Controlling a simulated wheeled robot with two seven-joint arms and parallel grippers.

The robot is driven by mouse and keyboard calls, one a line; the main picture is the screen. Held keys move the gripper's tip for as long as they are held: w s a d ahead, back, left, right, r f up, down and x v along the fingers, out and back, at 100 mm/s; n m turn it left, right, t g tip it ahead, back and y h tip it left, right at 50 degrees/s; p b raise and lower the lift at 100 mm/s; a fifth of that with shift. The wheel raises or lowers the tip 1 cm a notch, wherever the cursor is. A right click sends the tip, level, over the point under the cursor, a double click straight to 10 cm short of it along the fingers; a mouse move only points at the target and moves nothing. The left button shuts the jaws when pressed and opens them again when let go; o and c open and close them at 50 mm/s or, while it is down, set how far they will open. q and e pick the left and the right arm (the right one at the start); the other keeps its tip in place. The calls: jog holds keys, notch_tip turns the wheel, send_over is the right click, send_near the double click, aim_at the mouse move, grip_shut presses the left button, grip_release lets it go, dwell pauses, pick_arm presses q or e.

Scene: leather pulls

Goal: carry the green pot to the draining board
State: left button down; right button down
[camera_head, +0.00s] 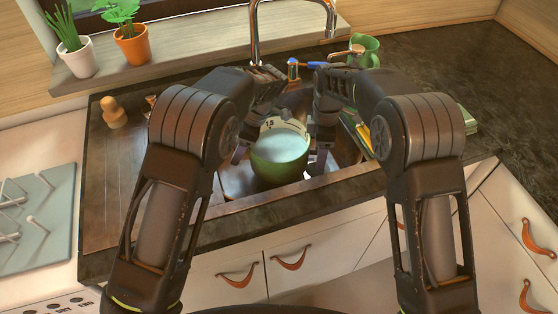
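The green pot (279,170), with a pale lid or contents, sits upright in or just above the sink basin in the middle. My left gripper (240,154) points down at the pot's left side, and my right gripper (317,163) points down at its right side. Both are very close to the pot. I cannot tell whether either touches it or is closed on a handle, as the fingers are small and partly hidden by my arms. The draining board (112,185) appears to be the dark brown surface left of the sink, partly hidden by my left arm; its visible part looks clear.
A wooden pepper-mill-like object (113,112) stands at the board's back left. A chrome tap (255,35) rises behind the sink. A green mug (366,48) stands behind my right arm. Potted plants (133,45) line the sill.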

pick_arm(q)
jog(key=shift+r, duration=0.1)
pick_arm(e)
jog(key=shift+r, duration=0.15)
dwell(0.5)
